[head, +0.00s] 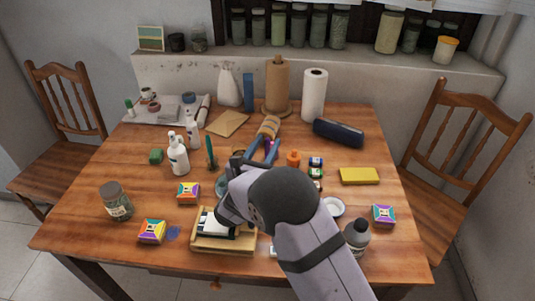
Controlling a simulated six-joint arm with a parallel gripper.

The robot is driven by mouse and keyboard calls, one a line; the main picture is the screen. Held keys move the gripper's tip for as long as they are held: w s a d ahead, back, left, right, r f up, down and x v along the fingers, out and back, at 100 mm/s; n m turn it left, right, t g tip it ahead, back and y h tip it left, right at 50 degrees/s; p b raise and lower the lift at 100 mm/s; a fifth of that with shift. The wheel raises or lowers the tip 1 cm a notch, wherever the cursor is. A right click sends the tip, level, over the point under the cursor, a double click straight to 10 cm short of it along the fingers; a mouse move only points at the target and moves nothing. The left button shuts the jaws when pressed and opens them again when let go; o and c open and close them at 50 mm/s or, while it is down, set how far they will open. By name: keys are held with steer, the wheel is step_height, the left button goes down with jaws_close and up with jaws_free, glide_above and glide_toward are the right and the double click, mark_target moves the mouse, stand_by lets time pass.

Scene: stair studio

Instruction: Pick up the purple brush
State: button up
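My gripper (265,146) reaches over the middle of the table from the lower right. Its two bluish fingers are spread apart and point toward the back. A small purple piece (267,143), which looks like part of the purple brush, shows between the fingers, just in front of a tan banded roll-like object (268,127). I cannot tell whether the fingers touch it. The rest of the brush is hidden or too small to make out. My wrist and forearm cover the table's front centre.
White bottles (177,157) and a green upright item (211,153) stand left of my gripper. An orange bottle (293,159) and small jars stand close on its right. A dark blue case (338,133) and a yellow block (359,176) lie farther right. Paper rolls stand behind.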

steer(key=shift+f, duration=0.5)
steer(key=shift+p+x, duration=0.45)
steer(key=shift+x, duration=2.1)
jaws_close()
